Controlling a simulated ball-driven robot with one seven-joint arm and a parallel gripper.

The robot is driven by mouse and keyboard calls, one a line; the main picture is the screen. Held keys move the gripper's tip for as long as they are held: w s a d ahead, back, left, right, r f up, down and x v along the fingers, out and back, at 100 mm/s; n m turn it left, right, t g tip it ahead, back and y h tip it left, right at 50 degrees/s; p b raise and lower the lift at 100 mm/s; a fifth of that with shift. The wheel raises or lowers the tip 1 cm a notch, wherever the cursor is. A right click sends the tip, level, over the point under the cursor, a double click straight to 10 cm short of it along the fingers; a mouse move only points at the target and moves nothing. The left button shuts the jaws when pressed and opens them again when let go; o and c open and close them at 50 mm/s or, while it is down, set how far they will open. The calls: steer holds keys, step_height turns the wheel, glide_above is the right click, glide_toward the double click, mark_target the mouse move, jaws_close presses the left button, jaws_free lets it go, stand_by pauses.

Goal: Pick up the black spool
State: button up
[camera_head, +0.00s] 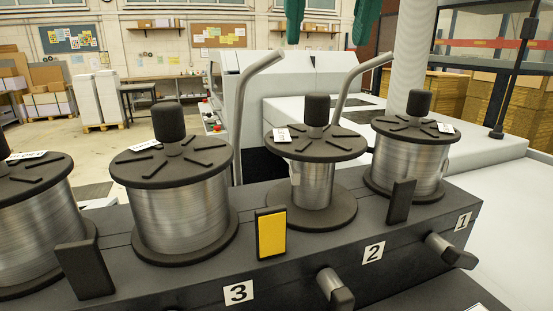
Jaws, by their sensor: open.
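Several spools with black flanges and black top knobs stand upright in a row on a dark bench. They are a cut-off spool at the far left (32,218), a full spool (180,215), a spool with a narrower wire core (313,185) and a full spool at the right (408,170). All carry silver wire, so I cannot tell which one the task calls the black spool. My gripper (327,42) shows as two dark green fingers at the top edge, apart and with nothing between them. It is above and behind the narrower spool in the picture, touching none.
The dark bench (190,288) bears number labels 3, 2 and 1. A yellow plate (271,233) and black plates (400,201) stand before the spools. Bent grey tubes (246,110) rise behind them. A white machine (310,75) and a pale column (415,55) stand behind.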

mark_target(319, 95)
steer(key=x, duration=0.4)
steer(key=shift+w+a+f, duration=0.1)
steer(key=shift+a+f, duration=0.05)
steer(key=shift+f, duration=0.2)
steer(key=shift+s+p+x, duration=0.2)
steer(key=shift+p+x, duration=0.3)
steer(key=shift+x, duration=2.25)
steer(key=shift+f, duration=0.1)
steer(key=shift+c, duration=0.3)
jaws_close()
